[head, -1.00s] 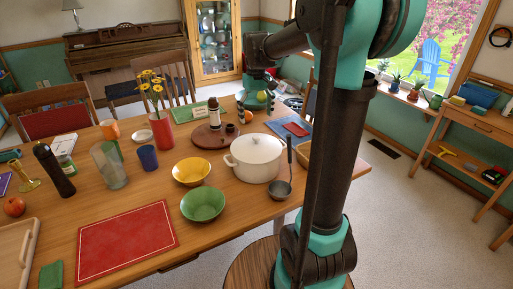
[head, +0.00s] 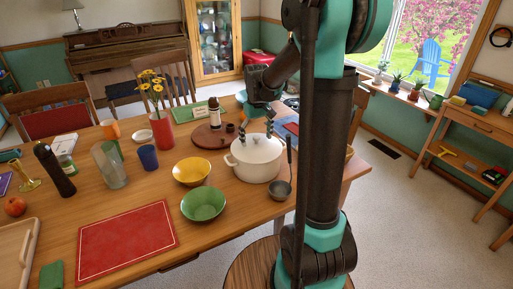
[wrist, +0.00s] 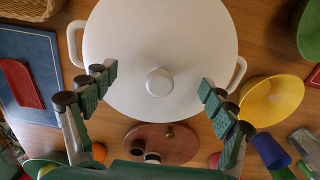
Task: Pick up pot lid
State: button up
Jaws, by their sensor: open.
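The white pot lid (wrist: 160,50) sits on the white pot (head: 257,170) on the wooden table, with a round knob (wrist: 159,82) at its middle. My gripper (head: 256,130) is over the far part of the pot in the head view. In the wrist view my gripper (wrist: 156,88) is open, its two green padded fingers spread to either side of the knob and apart from it. Nothing is between the fingers except the view of the knob and lid below. How high the fingertips are above the lid I cannot tell exactly.
A yellow bowl (head: 191,171) and a green bowl (head: 203,204) stand left of the pot. A ladle (head: 281,188) is close at its right. A round brown board (head: 205,140) with a bottle is behind left. A blue mat (wrist: 22,62) lies beside the pot.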

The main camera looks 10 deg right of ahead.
jog(key=shift+s, duration=0.1)
grip_shut()
dwell(0.4)
